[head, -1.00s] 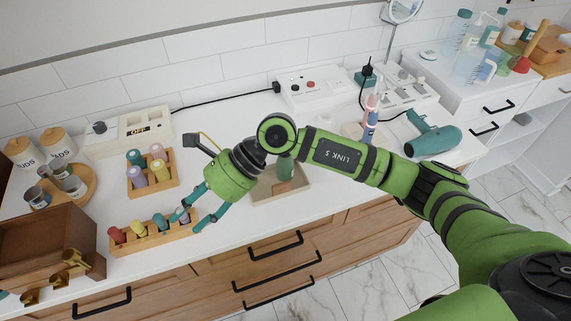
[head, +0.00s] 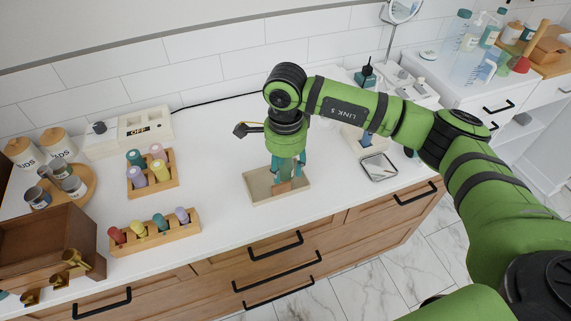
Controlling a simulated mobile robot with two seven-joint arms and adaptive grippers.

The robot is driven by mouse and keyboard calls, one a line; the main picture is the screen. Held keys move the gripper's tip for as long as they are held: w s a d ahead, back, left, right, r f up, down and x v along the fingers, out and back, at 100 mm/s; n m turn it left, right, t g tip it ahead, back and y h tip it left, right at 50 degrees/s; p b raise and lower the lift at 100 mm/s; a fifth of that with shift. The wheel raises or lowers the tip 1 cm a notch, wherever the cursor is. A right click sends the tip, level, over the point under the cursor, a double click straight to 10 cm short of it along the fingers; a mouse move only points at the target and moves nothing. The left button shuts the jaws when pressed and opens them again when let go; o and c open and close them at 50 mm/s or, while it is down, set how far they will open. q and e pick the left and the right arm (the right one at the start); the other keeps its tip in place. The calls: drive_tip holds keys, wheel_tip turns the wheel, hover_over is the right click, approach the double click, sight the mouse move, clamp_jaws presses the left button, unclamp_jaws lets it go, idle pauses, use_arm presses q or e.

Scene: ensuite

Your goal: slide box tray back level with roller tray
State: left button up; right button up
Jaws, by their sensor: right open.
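A shallow beige tray (head: 258,196) lies on the white counter near its front edge, with a small brown item (head: 281,187) in it. My right gripper (head: 287,172) points down over this tray, its teal fingers apart and open. The gripper hides much of the tray's inside and back, and I cannot tell whether the fingertips touch anything. A wooden tray of coloured rollers (head: 155,190) stands to the left, a little farther back. A second wooden rack with a row of rollers (head: 158,240) stands at the front left. My left gripper is not in view.
A brown open box (head: 45,245) and a round wooden tray with jars (head: 85,187) are at the left. A mirror-like dish (head: 379,168) lies right of the beige tray. The counter between the roller trays and the beige tray is clear.

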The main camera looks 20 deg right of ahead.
sight(285, 184)
wheel_tip(285, 184, down, 6)
drive_tip(key=shift+f+p, duration=0.1)
drive_tip(key=shift+p, duration=1.05)
drive_tip(key=shift+f, duration=0.4)
clamp_jaws()
